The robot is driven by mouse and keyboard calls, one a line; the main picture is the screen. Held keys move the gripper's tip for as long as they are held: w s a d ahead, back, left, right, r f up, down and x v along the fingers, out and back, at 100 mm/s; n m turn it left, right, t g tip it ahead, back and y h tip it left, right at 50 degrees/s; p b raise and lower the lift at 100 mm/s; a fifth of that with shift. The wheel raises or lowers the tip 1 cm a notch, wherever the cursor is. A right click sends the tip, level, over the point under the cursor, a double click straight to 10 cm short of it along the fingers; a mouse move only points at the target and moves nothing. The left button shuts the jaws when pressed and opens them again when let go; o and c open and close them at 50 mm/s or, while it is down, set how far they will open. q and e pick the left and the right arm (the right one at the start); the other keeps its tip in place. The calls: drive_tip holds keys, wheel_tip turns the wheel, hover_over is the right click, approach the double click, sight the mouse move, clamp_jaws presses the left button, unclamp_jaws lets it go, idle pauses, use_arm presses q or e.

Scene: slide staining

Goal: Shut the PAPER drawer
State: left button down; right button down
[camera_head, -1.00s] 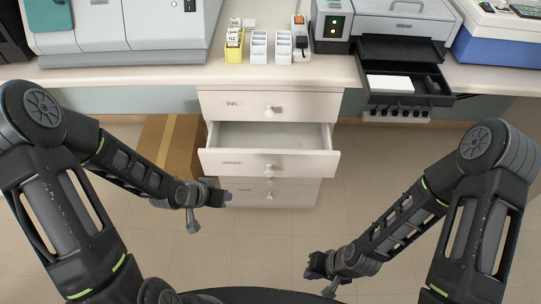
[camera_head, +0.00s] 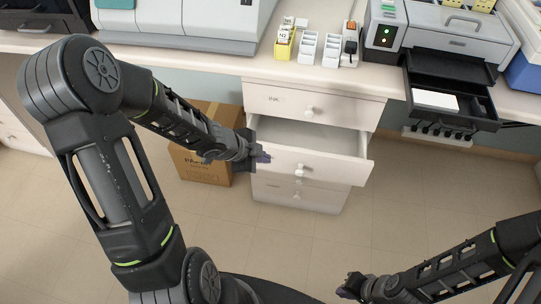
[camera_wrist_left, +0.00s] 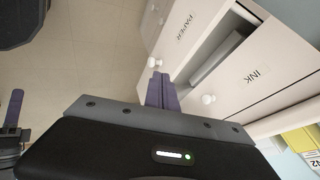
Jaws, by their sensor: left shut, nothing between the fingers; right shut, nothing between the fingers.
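The PAPER drawer (camera_head: 332,174) is pulled out below the INK drawer; its open inside shows in the head view. Its front has a round white knob (camera_head: 302,170). In the left wrist view the PAPER drawer front (camera_wrist_left: 183,45) is at the upper middle, with its label readable and its knob (camera_wrist_left: 155,62) beside my fingers. My left gripper (camera_head: 264,157) is shut and empty, at the left end of the drawer front; its fingers also show in the left wrist view (camera_wrist_left: 162,90). I cannot tell whether they touch the drawer. My right gripper (camera_head: 348,287) is shut and empty, low over the floor.
The INK drawer (camera_head: 345,108) above is shut. A cardboard box (camera_head: 205,172) stands on the floor left of the cabinet. An open black tray (camera_head: 470,105) with white paper juts out from the printer at right. The floor before the cabinet is clear.

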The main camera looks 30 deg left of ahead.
use_arm(q)
drive_tip(key=b, duration=0.7)
approach(287, 156)
wheel_tip(287, 156, down, 4)
drive_tip(key=s+d, duration=0.1)
drive_tip(key=d, duration=0.1)
drive_tip(key=w+p, duration=0.2)
drive_tip(key=r+p, duration=0.1)
drive_tip(key=p, duration=0.1)
drive_tip(key=shift+w+a, duration=0.3)
drive_tip(key=shift+w, duration=0.1)
drive_tip(key=shift+w+a+f, duration=0.1)
drive_tip(key=shift+w+f, duration=0.15)
drive_tip(key=shift+w, duration=0.15)
